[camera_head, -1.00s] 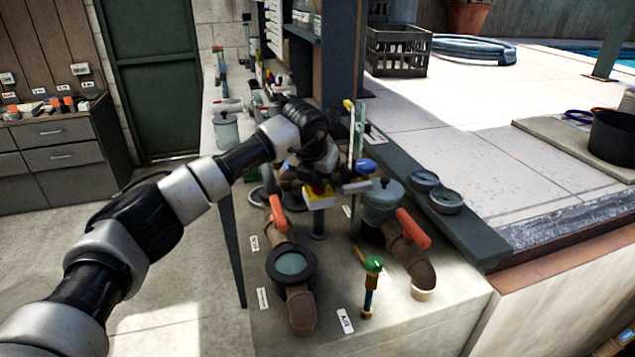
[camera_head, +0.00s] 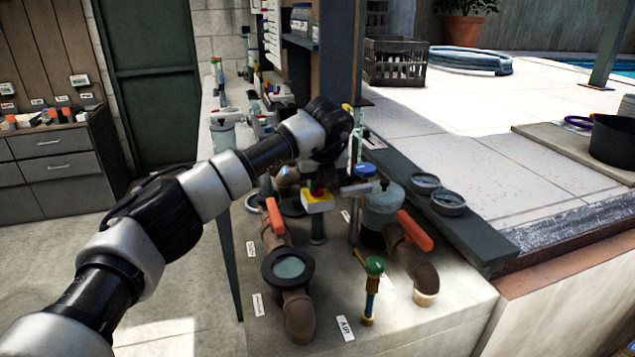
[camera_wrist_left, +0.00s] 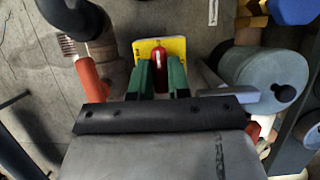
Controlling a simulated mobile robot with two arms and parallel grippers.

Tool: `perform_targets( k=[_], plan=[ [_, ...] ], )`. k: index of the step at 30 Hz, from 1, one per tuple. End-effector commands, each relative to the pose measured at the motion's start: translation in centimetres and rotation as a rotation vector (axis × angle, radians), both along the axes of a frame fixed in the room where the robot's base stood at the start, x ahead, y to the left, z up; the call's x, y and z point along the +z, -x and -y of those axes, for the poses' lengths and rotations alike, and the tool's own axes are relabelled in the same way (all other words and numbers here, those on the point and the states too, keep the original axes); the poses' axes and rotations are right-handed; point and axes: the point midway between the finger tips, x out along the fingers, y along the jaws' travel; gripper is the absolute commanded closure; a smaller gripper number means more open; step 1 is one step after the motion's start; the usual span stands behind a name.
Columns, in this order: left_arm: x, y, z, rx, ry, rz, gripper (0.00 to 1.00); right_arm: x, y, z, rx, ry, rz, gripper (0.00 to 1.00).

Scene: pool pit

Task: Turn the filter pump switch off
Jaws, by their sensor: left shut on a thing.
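The filter pump switch is a small box with a yellow face (camera_head: 317,204) and a red lever (camera_head: 318,191), on a post over the pump bench. In the left wrist view the yellow face (camera_wrist_left: 177,46) and the red lever (camera_wrist_left: 160,62) show close up. My left gripper (camera_wrist_left: 160,80) has its green fingers on either side of the lever and is shut on it. In the head view my left gripper (camera_head: 328,187) is at the switch, partly hidden by my wrist. My right gripper is not in view.
Brown pipes with orange valve handles (camera_head: 414,230) (camera_head: 275,219), a grey strainer pot (camera_head: 383,208) and a green-topped valve (camera_head: 374,267) crowd around the switch. Two gauges (camera_head: 448,202) lie on the dark ledge at the right. The floor at the left is clear.

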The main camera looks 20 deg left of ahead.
Motion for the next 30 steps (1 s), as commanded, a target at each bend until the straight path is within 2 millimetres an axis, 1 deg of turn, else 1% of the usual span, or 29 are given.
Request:
perform_targets(
  k=[1,16,17,21,30],
  plan=[
    [-0.57,0.12,0.07,0.008,0.0,-0.011,1.0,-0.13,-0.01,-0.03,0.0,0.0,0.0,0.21],
    [-0.58,0.14,0.04,0.024,-0.001,-0.012,1.0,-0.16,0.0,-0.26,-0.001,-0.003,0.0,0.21],
    [-0.59,0.15,0.04,0.024,0.0,-0.013,0.78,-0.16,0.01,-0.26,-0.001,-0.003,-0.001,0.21],
    [-0.53,0.12,0.03,0.022,-0.001,-0.011,0.57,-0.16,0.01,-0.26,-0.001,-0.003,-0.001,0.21],
    [0.0,0.09,0.08,0.021,0.0,-0.004,0.57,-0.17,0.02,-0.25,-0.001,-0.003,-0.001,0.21]
  ],
)
